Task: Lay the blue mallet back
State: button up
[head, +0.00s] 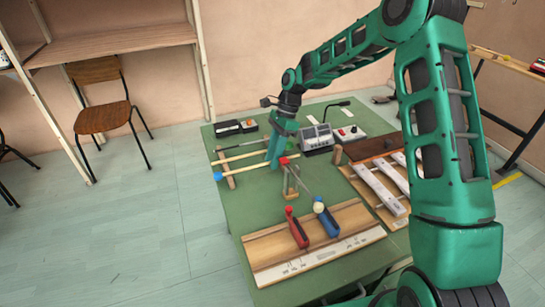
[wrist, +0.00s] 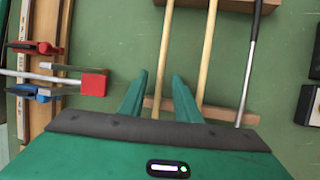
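The blue mallet has a pale wooden shaft and a blue head (head: 217,176), which overhangs the left end of a wooden rest (head: 228,172). In the wrist view its shaft (wrist: 166,50) runs down between my fingertips and over a wooden crossbar (wrist: 218,115) of the rest. My gripper (wrist: 158,85) is open, one finger on each side of the shaft, with gaps showing. In the head view my gripper (head: 273,164) is at the right end of the shafts. The blue head is outside the wrist view.
A second pale shaft (wrist: 208,50) and a thin metal beater (wrist: 246,80) lie parallel on the right. A red block (wrist: 93,85) on a rod is close on the left. A wooden board (head: 345,216) holds red and blue handles. Electronic boxes (head: 318,138) stand behind.

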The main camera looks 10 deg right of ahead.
jog(key=v, duration=1)
jog(key=shift+r, duration=0.35)
jog(key=shift+w+d, duration=0.1)
jog(key=shift+w, duration=0.05)
